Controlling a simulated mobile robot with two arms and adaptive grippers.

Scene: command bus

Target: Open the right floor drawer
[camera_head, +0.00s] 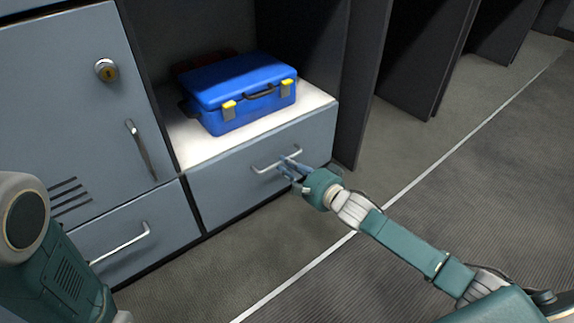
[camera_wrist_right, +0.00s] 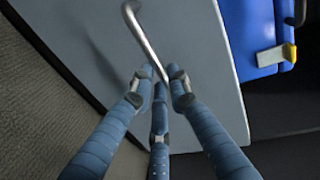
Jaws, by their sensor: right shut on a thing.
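The right floor drawer (camera_head: 240,185) is a grey-blue front under the open shelf, with a curved metal bar handle (camera_head: 264,169). Its front looks flush with the cabinet in the head view. My right gripper (camera_head: 287,164) is at the right end of this handle, its fingers shut on the bar. In the right wrist view the handle (camera_wrist_right: 146,40) runs down between the fingertips of the gripper (camera_wrist_right: 161,82), against the drawer front (camera_wrist_right: 85,40). My left gripper is not in view.
A blue case (camera_head: 240,92) with yellow latches sits on the white shelf (camera_head: 195,145) above the drawer. The left floor drawer (camera_head: 150,215) and a cabinet door (camera_head: 60,100) are on the left. Dark panels (camera_head: 425,55) stand at the right. The floor (camera_head: 270,250) before the drawer is clear.

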